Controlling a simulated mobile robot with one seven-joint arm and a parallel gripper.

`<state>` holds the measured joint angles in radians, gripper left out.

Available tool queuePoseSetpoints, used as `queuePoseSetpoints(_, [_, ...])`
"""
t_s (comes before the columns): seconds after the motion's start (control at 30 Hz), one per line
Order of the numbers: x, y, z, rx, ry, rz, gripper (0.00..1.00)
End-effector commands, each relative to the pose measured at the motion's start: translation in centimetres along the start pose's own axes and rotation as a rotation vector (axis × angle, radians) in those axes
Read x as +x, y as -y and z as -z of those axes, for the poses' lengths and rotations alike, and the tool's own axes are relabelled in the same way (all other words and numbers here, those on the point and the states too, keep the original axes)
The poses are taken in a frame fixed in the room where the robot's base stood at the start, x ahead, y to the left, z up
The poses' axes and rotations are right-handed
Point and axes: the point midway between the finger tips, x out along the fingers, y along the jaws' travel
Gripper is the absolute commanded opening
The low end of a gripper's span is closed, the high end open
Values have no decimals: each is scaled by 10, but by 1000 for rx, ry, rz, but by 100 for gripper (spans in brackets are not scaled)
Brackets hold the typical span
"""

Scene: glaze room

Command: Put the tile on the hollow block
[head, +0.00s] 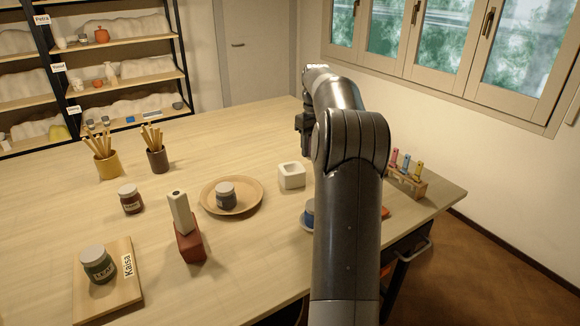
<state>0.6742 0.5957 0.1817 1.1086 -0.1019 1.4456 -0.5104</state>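The hollow block (291,177) is a small white block with a square opening in its top. It stands upright on the table just right of the round tray, and nothing shows on it. No tile shows clearly; a flat orange-red piece (385,212) just right of my arm is mostly hidden by it, and I cannot tell whether it is the tile. My gripper (303,124) is a dark shape at the far end of my arm, above the table and beyond the hollow block. Its fingers are too hidden to tell whether it is open or holds anything.
A round tray (249,208) bears a dark jar (226,195). A pale block (180,212) stands on a red brick (190,246). A blue cup (309,212) is partly behind my arm. The table's back middle is clear.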

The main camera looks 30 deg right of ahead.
Motion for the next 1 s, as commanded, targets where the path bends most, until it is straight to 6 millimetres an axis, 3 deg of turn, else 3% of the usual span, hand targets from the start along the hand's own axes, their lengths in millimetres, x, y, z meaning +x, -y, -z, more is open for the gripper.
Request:
queuePoseSetpoints(0.2, [32, 30, 43, -3, 1, 1, 23])
queuePoseSetpoints(0.4, [47, 44, 65, -1, -1, 0, 23])
queuePoseSetpoints(0.57, [54, 46, 68, 1, 1, 0, 23])
queuePoseSetpoints(0.8, [87, 46, 67, 1, 1, 1, 23])
queuePoseSetpoints(1.0, [89, 46, 68, 1, -1, 0, 23])
